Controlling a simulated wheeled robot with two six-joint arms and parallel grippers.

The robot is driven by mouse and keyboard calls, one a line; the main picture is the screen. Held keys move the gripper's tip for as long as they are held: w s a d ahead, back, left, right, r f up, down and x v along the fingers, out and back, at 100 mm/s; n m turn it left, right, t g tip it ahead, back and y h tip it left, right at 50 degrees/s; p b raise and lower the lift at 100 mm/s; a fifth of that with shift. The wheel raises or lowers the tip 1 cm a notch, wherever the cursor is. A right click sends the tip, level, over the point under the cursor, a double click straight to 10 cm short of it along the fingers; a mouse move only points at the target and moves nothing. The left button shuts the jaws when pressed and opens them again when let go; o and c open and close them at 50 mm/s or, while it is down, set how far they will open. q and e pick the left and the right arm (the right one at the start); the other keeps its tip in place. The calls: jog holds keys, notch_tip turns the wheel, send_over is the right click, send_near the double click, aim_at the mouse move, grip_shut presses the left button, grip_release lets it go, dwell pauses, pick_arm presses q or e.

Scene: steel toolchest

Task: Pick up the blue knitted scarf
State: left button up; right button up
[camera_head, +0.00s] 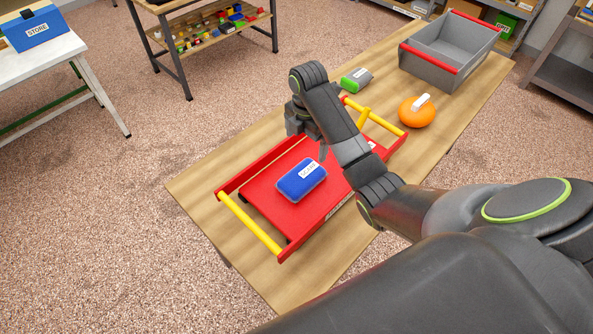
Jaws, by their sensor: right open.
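The blue knitted scarf (297,187) appears as a compact rounded blue bundle with a grey edge and a white label on top. It lies on the bare red surface of a red tray (262,192) with yellow handles, near the tray's middle. My right gripper (308,141) hangs above the far part of the tray, above and beyond the scarf in the picture. It is open, points down and does not touch the scarf. My right arm covers part of the tray's right side. My left gripper is not in view.
The tray stands on a wooden table (205,179). Beyond it are a green and grey item (356,80), an orange round object (416,113) with a white label, and a grey bin (432,75) with red rims. A white table (62,48) with a blue box stands at left.

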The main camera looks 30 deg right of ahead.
jog(key=b, duration=0.8)
send_over(303, 174)
notch_tip(303, 174, down, 7)
jog(key=shift+d+f, duration=0.1)
notch_tip(303, 174, down, 3)
jog(key=shift+f+p, duration=0.1)
jog(key=shift+p, duration=0.75)
notch_tip(303, 174, down, 5)
jog(key=shift+r+p, duration=0.1)
jog(key=shift+p, duration=0.55)
jog(key=shift+f, duration=0.65)
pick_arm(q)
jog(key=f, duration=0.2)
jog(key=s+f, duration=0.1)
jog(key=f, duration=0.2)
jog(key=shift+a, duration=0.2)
